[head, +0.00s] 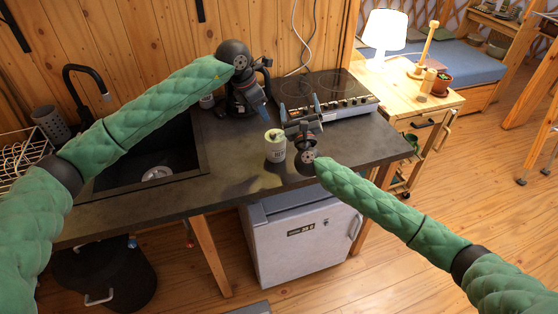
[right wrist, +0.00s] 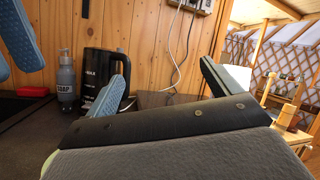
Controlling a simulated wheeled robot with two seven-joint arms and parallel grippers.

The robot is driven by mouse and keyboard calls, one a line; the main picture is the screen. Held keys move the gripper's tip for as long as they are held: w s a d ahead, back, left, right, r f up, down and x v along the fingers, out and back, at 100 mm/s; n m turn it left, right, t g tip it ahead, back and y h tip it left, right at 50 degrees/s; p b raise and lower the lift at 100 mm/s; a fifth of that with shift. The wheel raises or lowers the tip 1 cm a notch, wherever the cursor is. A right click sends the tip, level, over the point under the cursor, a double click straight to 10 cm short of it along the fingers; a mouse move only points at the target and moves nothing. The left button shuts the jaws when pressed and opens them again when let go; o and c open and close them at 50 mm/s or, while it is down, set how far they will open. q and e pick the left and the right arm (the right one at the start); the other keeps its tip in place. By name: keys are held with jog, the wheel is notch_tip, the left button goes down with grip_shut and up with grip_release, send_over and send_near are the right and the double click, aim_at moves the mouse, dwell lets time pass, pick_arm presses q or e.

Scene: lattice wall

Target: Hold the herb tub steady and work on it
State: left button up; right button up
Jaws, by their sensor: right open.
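The herb tub (head: 275,147) is a small pale can with a dark-lettered label and a greenish top. It stands upright near the counter's front edge in the head view. My right gripper (head: 300,108) is open and empty just right of and behind the tub, its blue fingers apart and pointing toward the hob. My left gripper (head: 261,108) hangs behind and left of the tub, apart from it. Its blue fingers also show at the upper left of the right wrist view (right wrist: 14,45); their gap is unclear. The tub cannot be made out in the right wrist view.
The dark counter (head: 225,172) has a sink (head: 150,165) at left and a hob (head: 325,88) at back right. A black kettle (right wrist: 103,72), a soap bottle (right wrist: 67,82) and a red sponge (right wrist: 32,91) stand along the wall. A wooden side table (head: 440,100) bears a lamp (head: 386,32).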

aim_at(276, 145)
jog(key=s+a+f+g, duration=0.1)
jog(key=s+a+f, duration=0.1)
jog(key=s+f, duration=0.1)
jog(key=s+a+f+m+g+y, duration=0.1)
jog(key=s+a+f, duration=0.2)
jog(key=s+a+f+g, duration=0.1)
jog(key=s+a+f, duration=0.2)
jog(key=shift+f+m, duration=0.3)
jog(key=shift+f, duration=0.05)
jog(key=f, duration=0.1)
jog(key=f+m+g, duration=0.1)
jog(key=s+d+f+m+h, duration=0.1)
jog(key=f, duration=0.1)
jog(key=shift+d, duration=0.1)
jog(key=shift+d+f+m+g+h, duration=0.1)
jog(key=shift+f+m+g+h, duration=0.1)
jog(key=shift+m+g+h, duration=0.1)
jog(key=shift+w, duration=0.25)
jog(key=shift+w+a, duration=0.25)
jog(key=shift+w, duration=1.55)
jog(key=shift+w+a, duration=0.2)
jog(key=shift+w, duration=1.6)
jog(key=shift+f, duration=0.1)
jog(key=c, duration=1.1)
jog(key=shift+o, duration=0.2)
